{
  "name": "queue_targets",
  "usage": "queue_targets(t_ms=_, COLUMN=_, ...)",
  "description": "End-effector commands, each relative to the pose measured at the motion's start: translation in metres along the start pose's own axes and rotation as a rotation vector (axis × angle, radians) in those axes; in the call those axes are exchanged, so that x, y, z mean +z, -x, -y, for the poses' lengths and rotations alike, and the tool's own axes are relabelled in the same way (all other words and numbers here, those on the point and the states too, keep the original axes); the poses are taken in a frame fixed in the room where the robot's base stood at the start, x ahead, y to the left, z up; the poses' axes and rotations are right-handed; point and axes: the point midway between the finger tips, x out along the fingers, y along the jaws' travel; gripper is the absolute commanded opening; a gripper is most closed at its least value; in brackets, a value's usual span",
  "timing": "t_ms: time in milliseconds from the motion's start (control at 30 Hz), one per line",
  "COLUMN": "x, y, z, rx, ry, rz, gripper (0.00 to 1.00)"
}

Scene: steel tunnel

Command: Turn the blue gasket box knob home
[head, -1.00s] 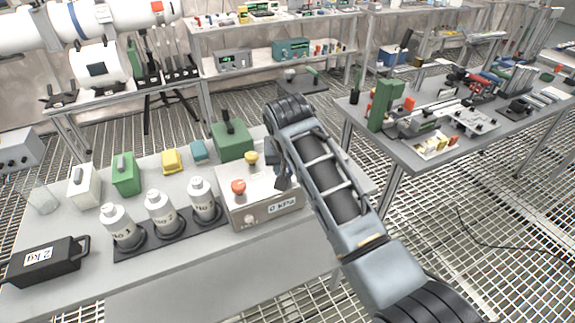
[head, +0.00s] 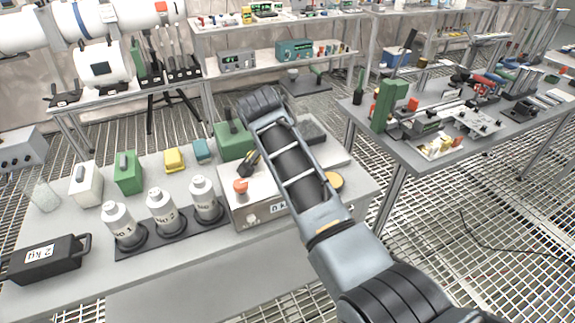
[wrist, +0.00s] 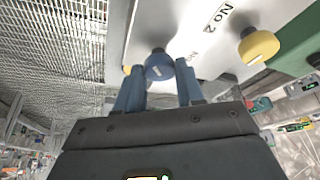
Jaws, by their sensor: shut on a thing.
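The blue knob (wrist: 160,66) of the gasket box sits between the two fingertips of my gripper (wrist: 159,72) in the wrist view. My gripper is shut on the knob, with a finger on each side. A pale mark shows on the knob's face. The grey-white gasket box (head: 266,211) stands on the near table in the head view, with an orange-red knob (head: 240,186) on top. A yellow knob (wrist: 259,46) and a "No 2" label show on it in the wrist view. My arm hides the blue knob and much of the box in the head view.
Several white bottles (head: 161,212) stand in a dark rack left of the box. A green box (head: 232,141) stands behind it. A black 2 kg weight (head: 40,260) lies at the table's left. Another cluttered table (head: 430,160) stands to the right.

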Motion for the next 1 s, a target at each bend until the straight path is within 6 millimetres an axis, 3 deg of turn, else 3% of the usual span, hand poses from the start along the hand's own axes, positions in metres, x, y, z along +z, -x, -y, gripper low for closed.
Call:
queue_targets(t_ms=467, x=-0.0007, y=0.0009, z=0.0006, rx=0.003, ry=-0.011, rz=-0.001, gripper=0.07)
queue_targets(t_ms=500, x=-0.0006, y=0.0009, z=0.0007, rx=0.003, ry=-0.011, rz=-0.001, gripper=0.41)
queue_targets(t_ms=733, x=-0.0003, y=0.0004, z=0.0004, rx=0.003, ry=-0.010, rz=0.000, gripper=0.63)
queue_targets(t_ms=1000, x=-0.0001, y=0.0019, z=0.0004, rx=0.003, ry=-0.010, rz=0.000, gripper=0.63)
